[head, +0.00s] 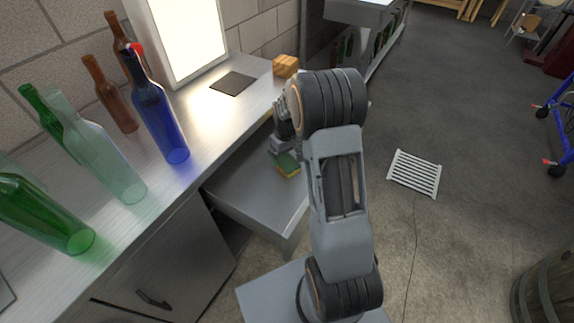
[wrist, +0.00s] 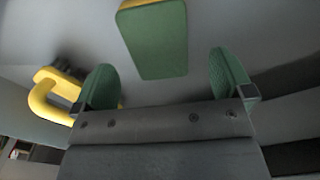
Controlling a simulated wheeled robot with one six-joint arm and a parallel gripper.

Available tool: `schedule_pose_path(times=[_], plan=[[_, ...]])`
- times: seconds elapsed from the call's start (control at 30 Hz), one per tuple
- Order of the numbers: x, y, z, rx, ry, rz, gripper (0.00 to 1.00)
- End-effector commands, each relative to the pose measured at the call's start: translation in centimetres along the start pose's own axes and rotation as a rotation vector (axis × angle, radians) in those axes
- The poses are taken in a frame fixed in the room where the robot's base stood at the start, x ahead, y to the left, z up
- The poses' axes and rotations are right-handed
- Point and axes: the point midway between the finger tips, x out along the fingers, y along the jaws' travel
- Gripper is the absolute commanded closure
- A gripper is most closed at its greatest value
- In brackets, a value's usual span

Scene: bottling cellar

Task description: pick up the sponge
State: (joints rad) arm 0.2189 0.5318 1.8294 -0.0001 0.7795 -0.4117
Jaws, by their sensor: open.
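The sponge, green on one broad face and yellow along its edges, lies in the open drawer (head: 240,185) under the counter. It shows in the head view (head: 289,168), partly hidden by my gripper (head: 281,150), and whole except for its far end in the wrist view (wrist: 155,42). My gripper also shows in the wrist view (wrist: 165,80), with its two green-padded fingers spread wide and nothing between them. The sponge sits just beyond the fingertips, roughly centred between them and apart from both.
A yellow object with a curved handle (wrist: 45,98) lies left of my gripper in the drawer. On the counter (head: 205,118) stand several bottles, including a blue one (head: 160,115), plus a dark square mat (head: 233,83) and a wooden block (head: 285,66). A white grate (head: 415,173) lies on the floor.

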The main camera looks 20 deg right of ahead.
Motion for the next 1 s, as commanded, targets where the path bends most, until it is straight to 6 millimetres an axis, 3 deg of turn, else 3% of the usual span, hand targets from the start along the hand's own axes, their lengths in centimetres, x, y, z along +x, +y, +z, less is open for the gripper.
schedule_pose_path(times=[0.3,0.6,1.0], plan=[[4.2,0.2,0.0,0.0,-0.003,-0.001,0.01],[4.7,0.2,0.0,0.0,-0.001,0.0,0.01],[4.7,0.2,0.0,0.0,-0.001,0.0,0.39]])
